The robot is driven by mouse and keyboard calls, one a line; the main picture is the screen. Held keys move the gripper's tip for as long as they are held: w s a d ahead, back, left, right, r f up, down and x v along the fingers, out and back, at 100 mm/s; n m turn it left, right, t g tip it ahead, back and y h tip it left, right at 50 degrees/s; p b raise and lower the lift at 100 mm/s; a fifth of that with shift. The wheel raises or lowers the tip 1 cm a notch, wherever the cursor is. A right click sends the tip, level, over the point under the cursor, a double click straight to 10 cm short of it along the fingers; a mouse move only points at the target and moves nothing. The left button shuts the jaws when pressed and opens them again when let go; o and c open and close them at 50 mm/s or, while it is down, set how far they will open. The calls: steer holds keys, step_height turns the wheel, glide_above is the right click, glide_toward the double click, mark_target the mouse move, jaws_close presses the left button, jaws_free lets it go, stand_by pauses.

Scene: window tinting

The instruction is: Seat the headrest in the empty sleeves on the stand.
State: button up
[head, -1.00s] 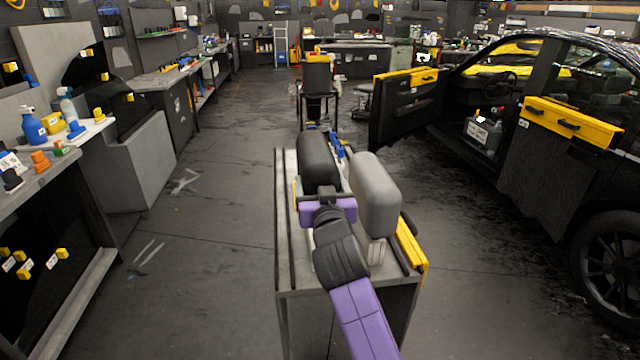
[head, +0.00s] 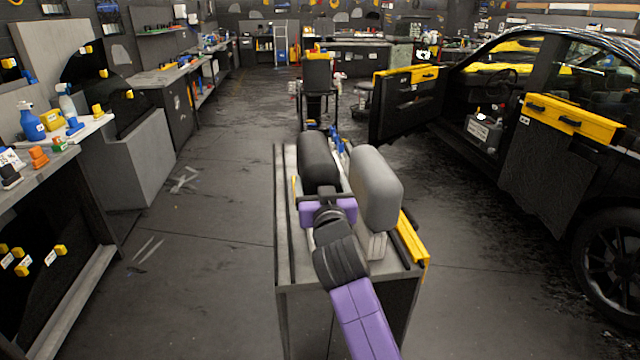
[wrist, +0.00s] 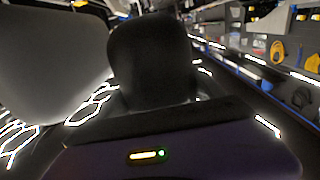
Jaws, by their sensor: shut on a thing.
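A black headrest (head: 318,160) stands upright just beyond my gripper (head: 328,196), over the grey cart top. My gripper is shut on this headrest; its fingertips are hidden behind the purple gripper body. In the wrist view the black headrest (wrist: 152,62) fills the upper middle. A grey headrest (head: 376,188) stands upright to the right on a light grey block; it also shows in the wrist view at left (wrist: 50,65). The cart top (head: 287,250) serves as the stand. The empty sleeves and the lower end of the black headrest are hidden from view.
A yellow tray (head: 412,238) hangs at the cart's right edge. Blue-handled items (head: 338,146) lie behind the headrests. The black car (head: 560,130) with its open door (head: 406,105) is to the right. A workbench (head: 60,160) is at the left, with clear floor between.

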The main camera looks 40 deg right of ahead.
steer(key=shift+f+b, duration=2.25)
steer(key=shift+f, duration=0.2)
steer(key=o, duration=2.1)
steer(key=shift+f, duration=0.15)
steer(key=shift+b+v, duration=0.6)
steer(key=shift+v, duration=3.3)
steer(key=s+a+f+n+t+y, duration=0.1)
steer(key=s+a+f+n+y, duration=0.25)
steer(key=s+a+f, duration=0.4)
steer(key=s+a+f+n+y, duration=0.3)
steer(key=s+a+f+y, duration=0.15)
steer(key=s+f, duration=0.5)
steer(key=s+a, duration=0.2)
steer(key=s, duration=0.5)
steer(key=s+a+r+y, duration=0.1)
steer(key=s+a, duration=0.2)
steer(key=s, duration=0.4)
steer(key=s+a+r+g+y, duration=0.1)
steer(key=s+a, duration=0.1)
steer(key=s, duration=0.5)
steer(key=shift+s+a, duration=0.15)
steer(key=shift+a, duration=0.15)
